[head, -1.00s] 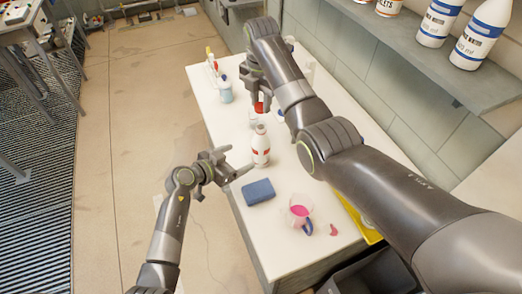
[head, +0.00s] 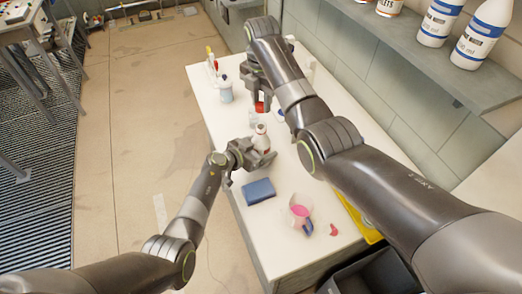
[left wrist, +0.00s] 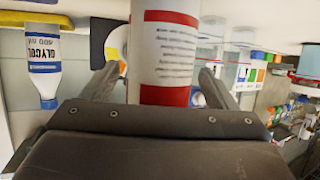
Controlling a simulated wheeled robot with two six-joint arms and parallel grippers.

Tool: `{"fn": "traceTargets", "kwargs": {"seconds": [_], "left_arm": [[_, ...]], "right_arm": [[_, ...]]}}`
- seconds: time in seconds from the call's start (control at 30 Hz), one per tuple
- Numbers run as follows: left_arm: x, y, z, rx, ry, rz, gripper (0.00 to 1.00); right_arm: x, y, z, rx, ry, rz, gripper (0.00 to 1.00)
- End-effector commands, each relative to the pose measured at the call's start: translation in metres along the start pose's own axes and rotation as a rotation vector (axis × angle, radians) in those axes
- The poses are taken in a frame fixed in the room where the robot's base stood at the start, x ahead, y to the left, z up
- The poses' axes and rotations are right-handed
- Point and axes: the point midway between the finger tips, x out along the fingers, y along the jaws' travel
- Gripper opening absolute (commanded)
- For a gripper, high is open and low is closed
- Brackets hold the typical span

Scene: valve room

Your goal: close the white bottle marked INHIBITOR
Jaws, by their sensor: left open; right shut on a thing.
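The white bottle (head: 261,133) with a red-and-white label stands on the white bench. In the left wrist view the bottle (left wrist: 165,50) fills the middle, its name not readable. My left gripper (head: 265,154) is open, with its fingers on either side of the bottle; in the left wrist view small gaps show beside it. My right gripper (head: 261,102) is shut on a small red thing (head: 260,107), perhaps a cap, above the bench behind the bottle. The bottle's mouth is too small to make out.
A blue cloth or sponge (head: 259,191) lies on the bench (head: 282,240) in front of the bottle. A jug with pink liquid (head: 299,210) stands nearer. A blue-and-white container (head: 226,90) stands at the back left. Large bottles stand on the shelf (head: 440,75).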

Motion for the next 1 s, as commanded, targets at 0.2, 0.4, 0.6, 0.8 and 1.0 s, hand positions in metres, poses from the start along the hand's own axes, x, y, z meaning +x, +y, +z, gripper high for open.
{"fn": "traceTargets", "kwargs": {"seconds": [0.2, 0.4, 0.6, 0.8, 1.0], "left_arm": [[0.0048, 0.0005, 0.0005, 0.0, -0.002, 0.0, 0.8], [0.0048, 0.0004, 0.0004, 0.0, -0.002, 0.0, 0.8], [0.0046, 0.0003, 0.0004, 0.0, -0.002, 0.0, 0.61], [0.0045, 0.0002, 0.0005, 0.0, -0.002, 0.0, 0.35], [0.0045, 0.0001, 0.0005, 0.0, -0.002, 0.0, 0.14]], "right_arm": [[0.0, 0.0001, -0.0001, 0.0, 0.0, 0.0, 0.08], [0.0, 0.0001, -0.0001, 0.0, 0.0, 0.0, 0.08], [0.0, 0.0001, -0.0001, 0.0, 0.0, 0.0, 0.08], [0.0, 0.0001, -0.0001, 0.0, 0.0, 0.0, 0.08], [0.0001, 0.0, 0.0, 0.0, 0.0, 0.0, 0.08]]}}
